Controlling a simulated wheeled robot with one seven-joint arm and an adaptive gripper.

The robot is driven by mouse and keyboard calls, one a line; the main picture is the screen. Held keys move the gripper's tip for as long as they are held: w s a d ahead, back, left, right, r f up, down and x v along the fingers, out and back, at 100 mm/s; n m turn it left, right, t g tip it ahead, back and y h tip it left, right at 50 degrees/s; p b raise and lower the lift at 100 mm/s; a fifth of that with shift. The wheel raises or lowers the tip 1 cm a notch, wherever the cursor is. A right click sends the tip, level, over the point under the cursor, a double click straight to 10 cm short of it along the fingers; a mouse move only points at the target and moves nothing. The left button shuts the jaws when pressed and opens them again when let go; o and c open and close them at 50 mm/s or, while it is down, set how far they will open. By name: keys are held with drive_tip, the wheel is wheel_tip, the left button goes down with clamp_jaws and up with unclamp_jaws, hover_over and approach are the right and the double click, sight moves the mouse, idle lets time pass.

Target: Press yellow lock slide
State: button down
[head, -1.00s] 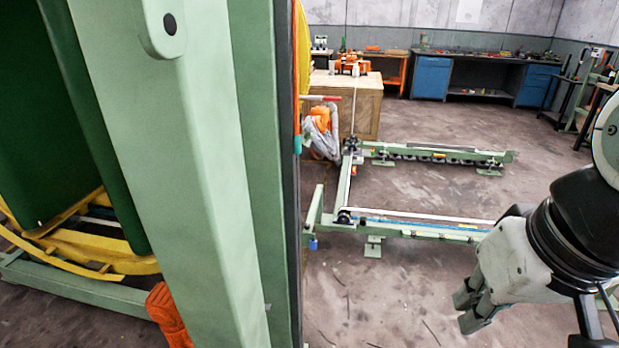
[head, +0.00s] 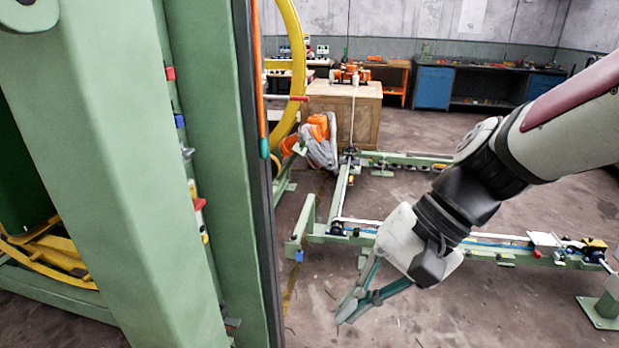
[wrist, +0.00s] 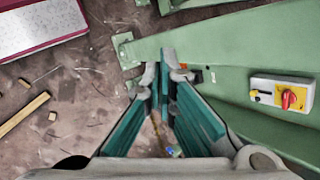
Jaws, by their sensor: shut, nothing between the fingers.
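A light box on a green panel in the wrist view carries a red rotary knob (wrist: 289,99) on a yellow plate. A small yellow piece (wrist: 254,94) sits at its left end and may be the lock slide; it is too small to be sure. In the head view, small red and yellow parts (head: 199,204) show edge-on on the green post, and the lock slide cannot be made out. My gripper (head: 346,310) is shut and empty, in open air right of the post. In the wrist view its fingertips (wrist: 166,56) are left of the box, apart from it.
The tall green post (head: 110,190) fills the head view's left. A green floor frame (head: 400,236) lies behind my gripper. A wooden crate (head: 345,108) and a blue-fronted workbench (head: 485,85) stand farther back. The floor in front of my gripper is clear.

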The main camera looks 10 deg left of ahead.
drive_tip(key=w+a+f+m+t+y+b, duration=0.2)
drive_tip(key=w+a+f+m+y+b, duration=0.3)
drive_tip(key=w+a+f+m+y, duration=0.6)
drive_tip(key=w+a+f+m, duration=0.2)
drive_tip(key=w+a+f, duration=0.5)
drive_tip(key=w, duration=0.2)
drive_tip(key=shift+w+f+m+t+y+b, duration=0.25)
drive_tip(key=shift+m+t+y+b, duration=0.05)
drive_tip(key=shift+t+b, duration=0.1)
drive_tip(key=a+r, duration=0.4)
drive_tip(key=a, duration=0.7)
drive_tip(key=shift+r, duration=0.15)
drive_tip(key=shift+s, duration=0.1)
